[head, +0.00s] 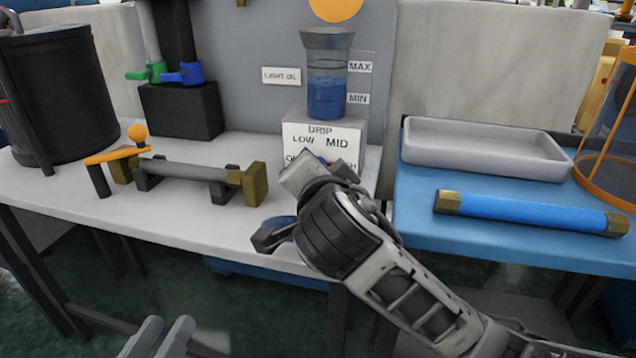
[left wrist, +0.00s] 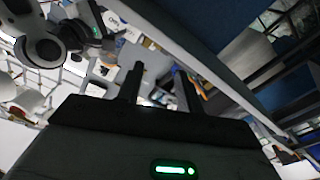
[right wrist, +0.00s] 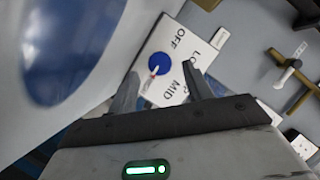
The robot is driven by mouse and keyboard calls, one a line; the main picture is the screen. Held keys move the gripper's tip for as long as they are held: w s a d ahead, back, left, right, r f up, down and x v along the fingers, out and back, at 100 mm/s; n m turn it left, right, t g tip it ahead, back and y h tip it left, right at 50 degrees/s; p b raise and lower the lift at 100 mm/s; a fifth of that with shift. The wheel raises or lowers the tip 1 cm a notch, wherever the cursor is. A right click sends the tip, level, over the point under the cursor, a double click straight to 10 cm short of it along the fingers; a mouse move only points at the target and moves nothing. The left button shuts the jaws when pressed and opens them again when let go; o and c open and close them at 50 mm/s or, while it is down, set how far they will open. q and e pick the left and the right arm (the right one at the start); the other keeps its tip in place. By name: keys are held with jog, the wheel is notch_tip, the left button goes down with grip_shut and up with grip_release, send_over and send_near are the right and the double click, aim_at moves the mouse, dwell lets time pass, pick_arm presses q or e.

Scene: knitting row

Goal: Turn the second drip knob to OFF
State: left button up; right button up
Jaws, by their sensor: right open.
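The drip panel (head: 345,135) is a white box front with DRIP, LOW and MID labels, under a blue-filled reservoir (head: 327,95). In the head view my right gripper (head: 280,208) covers most of the knob. In the right wrist view the blue round knob (right wrist: 159,63) shows on the white panel, with OFF, LOW and MID around it. Its pale pointer is turned away from OFF, toward the lower left. The right gripper (right wrist: 163,88) is open, with the knob visible between and beyond its fingertips. My left gripper (head: 160,338) is open and empty at the bottom left, away from the table.
A grey roller stand (head: 190,170) with an orange-knobbed crank lies left of the panel. Green and blue levers (head: 165,74) sit on a black block behind it. On the right, a blue table holds a white tray (head: 480,148) and a blue tube (head: 530,212).

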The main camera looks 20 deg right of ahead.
jog(key=shift+x, duration=1.05)
pick_arm(q)
jog(key=shift+w+a+r+m+t, duration=0.1)
jog(key=shift+w+r+m+t, duration=0.25)
jog(key=shift+r, duration=0.25)
pick_arm(e)
jog(key=c, duration=1)
pick_arm(q)
jog(key=shift+s+r, duration=0.1)
pick_arm(e)
jog(key=shift+r, duration=0.1)
